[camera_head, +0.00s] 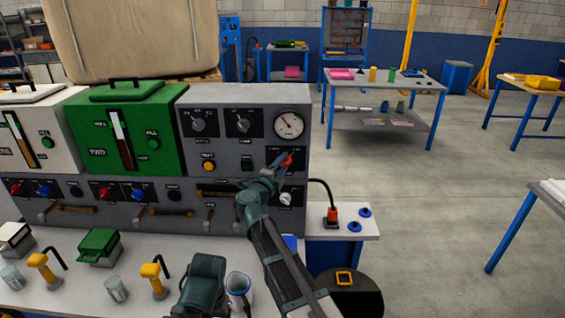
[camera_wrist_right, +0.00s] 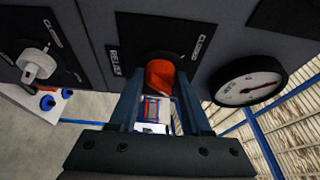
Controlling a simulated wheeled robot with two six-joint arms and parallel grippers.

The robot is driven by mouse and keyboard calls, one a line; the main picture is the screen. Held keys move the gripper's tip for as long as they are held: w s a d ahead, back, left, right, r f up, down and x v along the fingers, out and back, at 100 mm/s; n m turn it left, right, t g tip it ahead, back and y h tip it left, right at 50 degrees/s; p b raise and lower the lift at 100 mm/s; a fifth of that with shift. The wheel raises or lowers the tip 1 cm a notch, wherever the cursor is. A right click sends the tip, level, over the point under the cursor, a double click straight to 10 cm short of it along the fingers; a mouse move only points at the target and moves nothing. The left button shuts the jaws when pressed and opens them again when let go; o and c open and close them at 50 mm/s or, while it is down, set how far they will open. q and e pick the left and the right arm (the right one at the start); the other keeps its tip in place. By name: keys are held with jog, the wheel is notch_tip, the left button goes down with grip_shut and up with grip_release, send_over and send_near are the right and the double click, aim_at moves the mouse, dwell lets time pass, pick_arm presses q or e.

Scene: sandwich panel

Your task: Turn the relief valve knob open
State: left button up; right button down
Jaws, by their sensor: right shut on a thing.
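The red relief valve knob (camera_head: 288,160) sits on the grey panel (camera_head: 255,104), below the round gauge (camera_head: 288,124). In the right wrist view the knob (camera_wrist_right: 160,76) is on a black plate marked RELIEF and CLOSED. My right gripper (camera_head: 279,162) is at the knob, and the wrist view shows its two fingers (camera_wrist_right: 160,98) on either side of it. The gripper is shut on the knob. The fingers hide part of the knob and plate, so its exact turn is hard to read.
A white knob (camera_wrist_right: 38,66) sits beside the relief plate in the wrist view. The gauge (camera_wrist_right: 248,82) is close on the other side. Below the panel, a white bench (camera_head: 70,290) holds yellow-handled items and cups.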

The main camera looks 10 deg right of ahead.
dwell(0.6)
jog(key=shift+c, duration=1.8)
grip_release()
jog(key=shift+s, duration=0.1)
